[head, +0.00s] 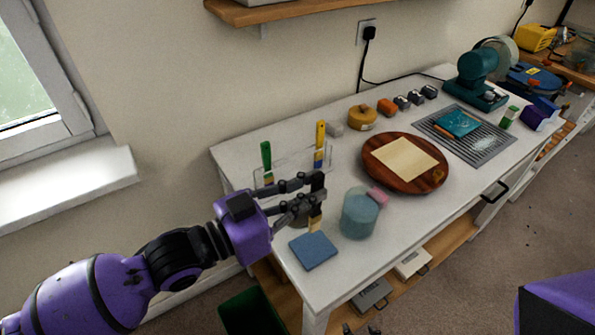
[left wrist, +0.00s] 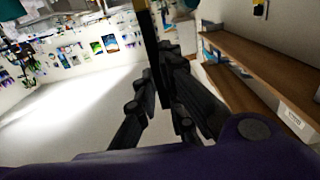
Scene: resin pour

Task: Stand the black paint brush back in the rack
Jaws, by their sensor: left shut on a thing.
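My left gripper (head: 312,195) is shut on the black paint brush and holds it above the left end of the white table. The brush's tan bristles (head: 315,223) point down below the fingers; its dark handle (left wrist: 148,45) shows between them in the left wrist view. The fingers hide much of the brush. The clear rack (head: 290,165) stands just behind the gripper, with a green-handled brush (head: 266,160) at its left and a yellow-handled brush (head: 319,145) at its right, both upright. Two small dark tips at the bottom edge (head: 361,329) look like my right gripper; their state is unclear.
A blue-grey pad (head: 313,251) lies under the held brush. A teal cup (head: 359,214) with a pink block (head: 377,196) beside its rim stands close right. A round wooden board (head: 378,178) is farther right. A wooden shelf (head: 300,10) hangs above.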

